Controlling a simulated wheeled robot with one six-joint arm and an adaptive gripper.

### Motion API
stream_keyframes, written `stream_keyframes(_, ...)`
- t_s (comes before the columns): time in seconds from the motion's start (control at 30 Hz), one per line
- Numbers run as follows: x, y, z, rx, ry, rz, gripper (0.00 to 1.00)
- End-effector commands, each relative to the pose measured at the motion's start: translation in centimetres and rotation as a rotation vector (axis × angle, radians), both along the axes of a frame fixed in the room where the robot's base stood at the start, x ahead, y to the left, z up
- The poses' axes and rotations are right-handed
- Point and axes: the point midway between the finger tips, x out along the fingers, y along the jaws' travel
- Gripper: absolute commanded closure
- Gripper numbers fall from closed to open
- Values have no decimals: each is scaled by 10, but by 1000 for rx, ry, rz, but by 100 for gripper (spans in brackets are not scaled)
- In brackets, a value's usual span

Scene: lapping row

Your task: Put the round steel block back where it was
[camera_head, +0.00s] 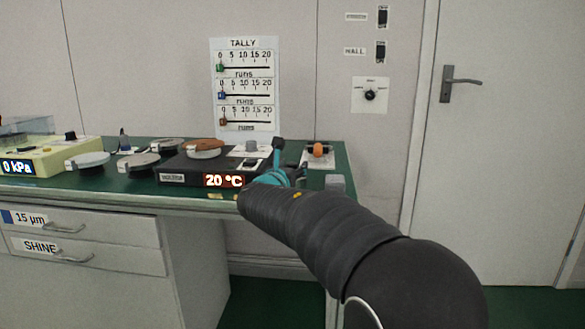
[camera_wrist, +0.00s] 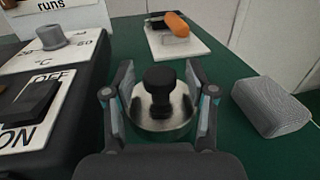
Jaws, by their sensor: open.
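The round steel block (camera_wrist: 147,124), a shiny disc with a black knob on top, is in the middle of the wrist view. It appears to stand upright on the green bench top. My gripper (camera_wrist: 159,88) is open, with one finger on each side of the block and knob. I cannot tell whether the fingers touch it. In the head view my gripper (camera_head: 284,165) is over the right end of the bench, and my arm and gripper hide the block there.
A black hot plate (camera_head: 190,167) reading 20 °C, with an ON/OFF switch (camera_wrist: 28,100), is left of my gripper. A grey ribbed block (camera_wrist: 270,107) is close on the right. An orange piece (camera_wrist: 177,24) lies on a white plate behind. Several round discs are further left.

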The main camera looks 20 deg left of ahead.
Motion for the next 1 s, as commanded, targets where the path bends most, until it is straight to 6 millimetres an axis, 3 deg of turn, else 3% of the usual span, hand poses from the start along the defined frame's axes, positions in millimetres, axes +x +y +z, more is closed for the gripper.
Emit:
stream_keyframes(0.17,0,0,18,1,-1,0,44)
stream_keyframes(0.6,-89,-3,11,0,1,3,44)
stream_keyframes(0.8,-112,-5,12,1,-1,1,44)
stream_keyframes(1.0,-120,-5,12,0,0,0,44)
